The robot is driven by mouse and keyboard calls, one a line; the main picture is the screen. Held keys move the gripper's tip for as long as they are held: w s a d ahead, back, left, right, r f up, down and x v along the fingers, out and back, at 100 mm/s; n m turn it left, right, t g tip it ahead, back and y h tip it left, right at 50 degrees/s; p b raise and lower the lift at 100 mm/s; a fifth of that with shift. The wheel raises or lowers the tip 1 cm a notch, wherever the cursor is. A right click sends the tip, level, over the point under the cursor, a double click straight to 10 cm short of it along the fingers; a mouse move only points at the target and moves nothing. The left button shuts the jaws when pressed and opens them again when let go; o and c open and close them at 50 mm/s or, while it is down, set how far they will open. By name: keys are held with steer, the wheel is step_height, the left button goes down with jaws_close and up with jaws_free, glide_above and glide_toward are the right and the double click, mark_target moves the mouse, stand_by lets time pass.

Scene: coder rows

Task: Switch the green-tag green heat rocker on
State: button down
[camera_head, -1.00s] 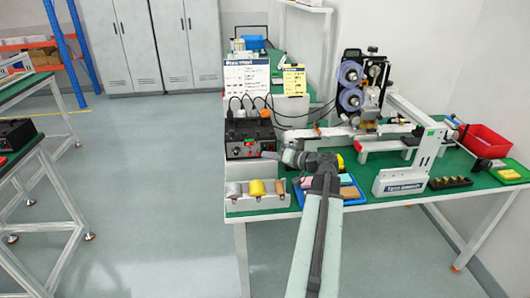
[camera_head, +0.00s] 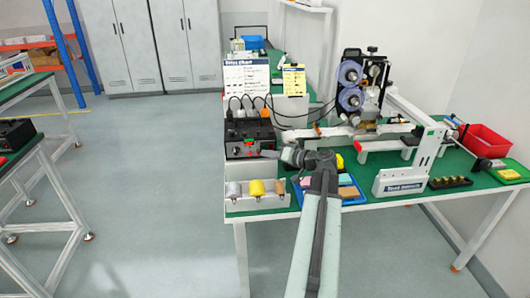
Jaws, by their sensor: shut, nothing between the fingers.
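A black control box (camera_head: 238,131) stands at the left end of the green-topped bench, with small red marks on its front panel. The green-tag rocker and its green tag are too small to make out, and I cannot tell its on or off position. My gripper (camera_head: 265,153) is shut and empty. It points left, with its tip close to the lower right part of the box's front. I cannot tell whether it touches the box.
A grey holder (camera_head: 235,205) with grey, yellow and tan rolls stands in front of the box. Plugs and black cables rise behind it. A blue tray (camera_head: 351,201) lies right of the holder. A reel machine (camera_head: 362,90) and red bin (camera_head: 485,141) are farther right.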

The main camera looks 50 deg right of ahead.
steer(key=shift+w+d, duration=0.1)
stand_by(0.5)
steer(key=shift+s+a, duration=0.45)
steer(key=shift+s, duration=0.15)
steer(key=shift+r, duration=0.1)
steer(key=s+a, duration=0.2)
steer(key=s+a+p, duration=0.1)
steer(key=shift+s+a+r, duration=0.1)
steer(key=shift+s+r, duration=0.25)
steer(key=shift+s, duration=0.05)
